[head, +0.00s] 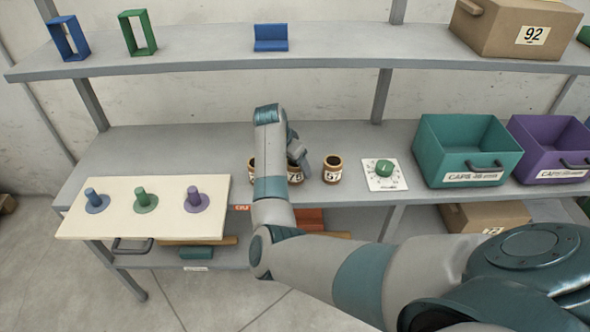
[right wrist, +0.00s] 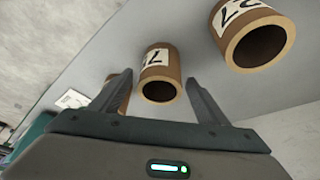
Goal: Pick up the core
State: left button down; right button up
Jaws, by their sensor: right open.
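Brown tube-like cores with white number labels stand in a row on the middle shelf. The right one (head: 333,170) is in full view; a middle one (head: 295,174) and a left one (head: 253,170) are partly hidden by my right arm. My right gripper (head: 299,155) is over the row, mostly hidden by its own wrist. In the right wrist view, the open fingers (right wrist: 160,78) point toward a labelled core (right wrist: 156,76), which appears between them. Another core (right wrist: 250,38) is at upper right, outside the fingers. A third is partly hidden behind the left finger. My left gripper is not visible.
A white dial plate with a green knob (head: 384,169) is right of the cores, then a teal bin (head: 468,165) and a purple bin (head: 560,165). A cream board (head: 115,220) with three coloured pegs is at left. An upper shelf (head: 200,50) runs behind.

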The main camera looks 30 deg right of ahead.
dwell(0.3)
jog(key=c, duration=1.1)
jog(key=shift+c, duration=0.2)
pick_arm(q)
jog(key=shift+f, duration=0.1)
pick_arm(e)
jog(key=shift+r, duration=0.15)
